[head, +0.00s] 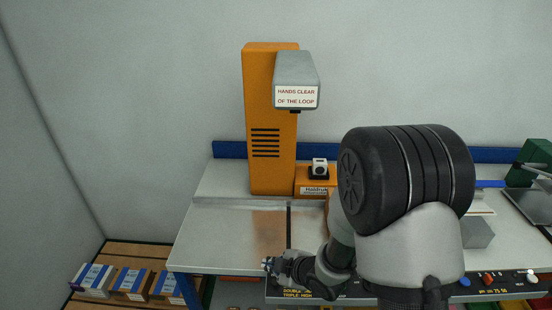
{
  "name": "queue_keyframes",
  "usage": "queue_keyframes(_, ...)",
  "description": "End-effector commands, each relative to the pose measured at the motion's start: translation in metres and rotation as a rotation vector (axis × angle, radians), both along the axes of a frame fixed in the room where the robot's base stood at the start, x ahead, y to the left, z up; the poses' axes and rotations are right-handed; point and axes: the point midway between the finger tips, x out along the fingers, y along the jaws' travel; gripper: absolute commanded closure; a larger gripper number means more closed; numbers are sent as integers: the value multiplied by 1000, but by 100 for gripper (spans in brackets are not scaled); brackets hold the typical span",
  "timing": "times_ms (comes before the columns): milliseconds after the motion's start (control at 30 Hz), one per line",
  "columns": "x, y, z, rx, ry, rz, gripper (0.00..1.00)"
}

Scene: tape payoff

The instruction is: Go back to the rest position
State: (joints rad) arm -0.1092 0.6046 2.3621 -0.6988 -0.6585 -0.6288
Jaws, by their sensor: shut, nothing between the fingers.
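My gripper (269,265) shows in the head view near the front edge of the grey table (220,235), left of the middle. It is small and dark here, and nothing shows in it. The fingers are shut. My own arm covers much of the right half of the machine and the table behind it.
An orange column (268,120) stands at the back of the table, with a grey head (296,70) labelled "HANDS CLEAR OF THE LOOP". A small orange unit (312,188) sits beside its foot. Several boxes (132,283) lie on a low pallet at left. The table's left part is clear.

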Motion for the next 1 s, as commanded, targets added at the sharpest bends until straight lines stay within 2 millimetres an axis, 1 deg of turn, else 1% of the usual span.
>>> queue_keyframes(67,2,-4,6,-6,0,-18,100)
queue_keyframes(167,8,-20,25,-28,6,-89,100)
queue_keyframes(267,11,-49,59,-56,24,-224,100)
queue_keyframes(300,9,-63,74,-62,36,-290,100)
queue_keyframes(367,2,-82,97,-67,59,-393,100)
queue_keyframes(400,-4,-95,111,-65,75,-463,100)
queue_keyframes(467,-17,-112,132,-53,101,-567,100)
queue_keyframes(500,-27,-122,145,-42,120,-636,100)
queue_keyframes(567,-46,-136,164,-19,151,-735,100)
queue_keyframes(600,-59,-143,175,1,173,-799,100)
queue_keyframes(667,-82,-152,190,36,211,-892,100)
queue_keyframes(700,-98,-157,199,62,238,-951,100)
queue_keyframes(767,-123,-162,211,103,280,-1034,100)
queue_keyframes(800,-141,-163,217,133,310,-1085,100)
queue_keyframes(833,-154,-163,221,157,334,-1120,100)
queue_keyframes(900,-182,-162,228,205,384,-1188,100)
queue_keyframes(1000,-215,-157,234,261,452,-1260,100)
